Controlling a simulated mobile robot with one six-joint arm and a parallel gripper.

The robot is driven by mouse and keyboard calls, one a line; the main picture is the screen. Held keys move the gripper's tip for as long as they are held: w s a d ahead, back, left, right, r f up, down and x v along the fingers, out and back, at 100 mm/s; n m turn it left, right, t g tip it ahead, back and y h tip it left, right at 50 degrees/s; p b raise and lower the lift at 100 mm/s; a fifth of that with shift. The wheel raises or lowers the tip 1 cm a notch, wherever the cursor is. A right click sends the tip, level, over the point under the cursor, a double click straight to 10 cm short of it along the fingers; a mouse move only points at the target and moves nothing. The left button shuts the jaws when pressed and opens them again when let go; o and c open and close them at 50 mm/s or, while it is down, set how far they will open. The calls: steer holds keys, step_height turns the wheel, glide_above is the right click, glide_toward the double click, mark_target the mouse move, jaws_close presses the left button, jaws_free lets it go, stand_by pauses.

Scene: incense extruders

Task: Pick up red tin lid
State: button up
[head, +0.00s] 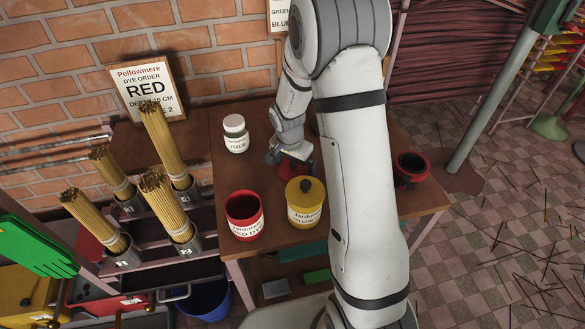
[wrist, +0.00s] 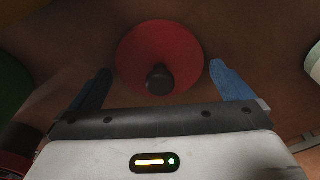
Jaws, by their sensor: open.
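The red tin lid (wrist: 161,52) is a round red disc with a dark knob (wrist: 159,80), lying on the brown table in the wrist view. My gripper (wrist: 156,80) is open, with one blue fingertip on each side of the lid and a gap to the knob between them. In the head view my gripper (head: 289,160) is over the table behind the yellow tin, and a small red part of the lid (head: 287,171) shows beneath it. The open red dye tin (head: 244,217) stands at the table's front left. I cannot tell whether the fingers touch the lid.
A yellow tin with its lid on (head: 305,203) stands close in front of my gripper. A white fixer jar (head: 236,134) stands behind left, and a dark red-rimmed pot (head: 410,170) at the right. Incense bundles (head: 165,150) stand in holders at the left.

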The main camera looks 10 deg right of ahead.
steer(key=c, duration=0.8)
steer(key=shift+r, duration=0.1)
